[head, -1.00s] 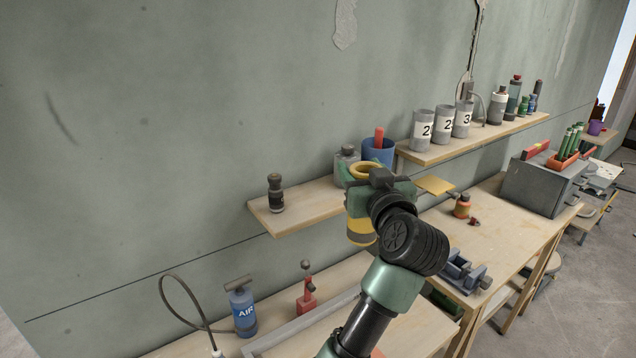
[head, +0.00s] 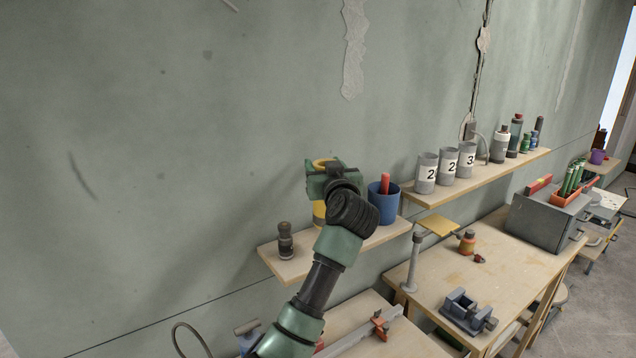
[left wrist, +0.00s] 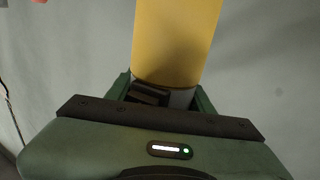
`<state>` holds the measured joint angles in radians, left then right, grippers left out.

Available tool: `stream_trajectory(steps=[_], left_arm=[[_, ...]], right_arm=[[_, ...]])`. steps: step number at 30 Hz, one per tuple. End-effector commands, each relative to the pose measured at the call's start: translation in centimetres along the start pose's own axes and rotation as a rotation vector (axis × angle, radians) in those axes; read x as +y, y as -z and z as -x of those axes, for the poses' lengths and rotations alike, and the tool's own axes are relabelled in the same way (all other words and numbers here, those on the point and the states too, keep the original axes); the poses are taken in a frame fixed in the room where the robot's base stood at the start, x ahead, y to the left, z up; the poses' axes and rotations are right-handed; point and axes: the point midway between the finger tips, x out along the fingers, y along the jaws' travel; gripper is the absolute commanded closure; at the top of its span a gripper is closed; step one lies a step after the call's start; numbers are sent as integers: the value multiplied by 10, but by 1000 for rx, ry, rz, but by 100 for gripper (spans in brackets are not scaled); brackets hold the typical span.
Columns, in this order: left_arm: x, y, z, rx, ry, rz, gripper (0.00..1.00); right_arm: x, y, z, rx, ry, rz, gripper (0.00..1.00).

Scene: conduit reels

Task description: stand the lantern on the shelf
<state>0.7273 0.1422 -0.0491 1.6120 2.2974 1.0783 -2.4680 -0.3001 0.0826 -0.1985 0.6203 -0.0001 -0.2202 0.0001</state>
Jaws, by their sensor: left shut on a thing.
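The lantern, a yellow cylinder (head: 319,211), is held upright in my left gripper (head: 325,178). Its yellow ring-like top shows above the jaws in the head view. In the left wrist view the yellow body (left wrist: 178,42) rises between the fingers of my left gripper (left wrist: 163,92). The wooden wall shelf (head: 296,262) lies below and around it in the head view. The lantern's lower end is partly hidden by my arm, so I cannot tell whether it touches the shelf. My right gripper is not in view.
On this shelf a dark bottle (head: 285,241) stands at the left and a blue cup (head: 384,205) with a red thing stands at the right. A higher shelf (head: 480,177) holds grey numbered cans. A workbench (head: 455,257) with a vise (head: 467,312) is below.

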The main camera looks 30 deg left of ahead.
Motion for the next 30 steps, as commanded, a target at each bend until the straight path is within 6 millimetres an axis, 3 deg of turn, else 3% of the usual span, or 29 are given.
stream_trajectory(steps=[3,6,13,19,30], left_arm=[[-10,4,-22,2,1,-1,100],[-8,-16,-20,-1,-2,-3,100],[-8,-35,-20,0,-2,-1,100],[-8,-64,-19,-1,-1,-1,100],[-9,-70,-23,2,-1,0,100]], right_arm=[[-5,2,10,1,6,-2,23],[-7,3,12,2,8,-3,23],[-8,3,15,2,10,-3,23],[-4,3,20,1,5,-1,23],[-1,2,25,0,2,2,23]])
